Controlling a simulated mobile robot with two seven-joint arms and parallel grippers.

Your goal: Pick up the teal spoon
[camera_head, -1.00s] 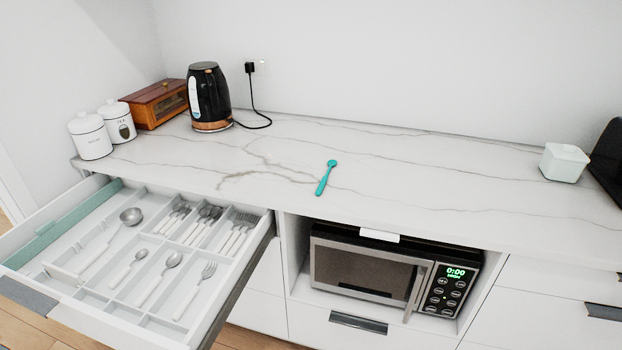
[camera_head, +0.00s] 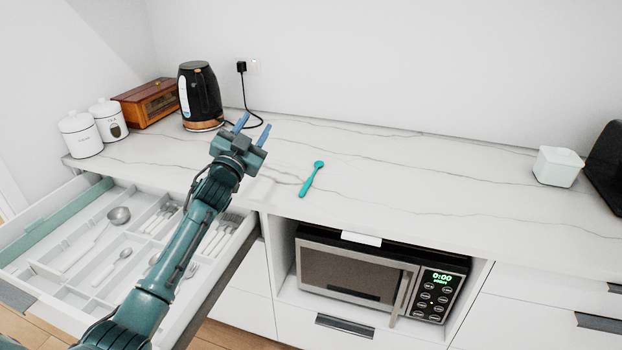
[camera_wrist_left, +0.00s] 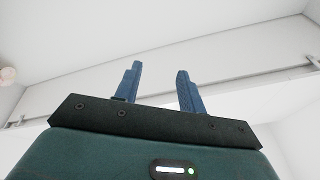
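The teal spoon (camera_head: 309,184) lies on the white marbled countertop (camera_head: 400,190), near its front edge, with the bowl end pointing toward the wall. My left gripper (camera_head: 253,129) is above the counter, to the left of the spoon and apart from it. Its two blue fingers are spread with nothing between them. In the left wrist view the fingers (camera_wrist_left: 158,90) also stand apart and empty, and the spoon does not show there. My right gripper is in neither view.
An open cutlery drawer (camera_head: 52,290) juts out at the left, under my left arm. A black kettle (camera_head: 200,97), white canisters (camera_head: 80,136) and a wooden box (camera_head: 148,103) stand at the back left. A white container (camera_head: 557,167) stands at the right. A microwave (camera_head: 352,275) sits below the counter.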

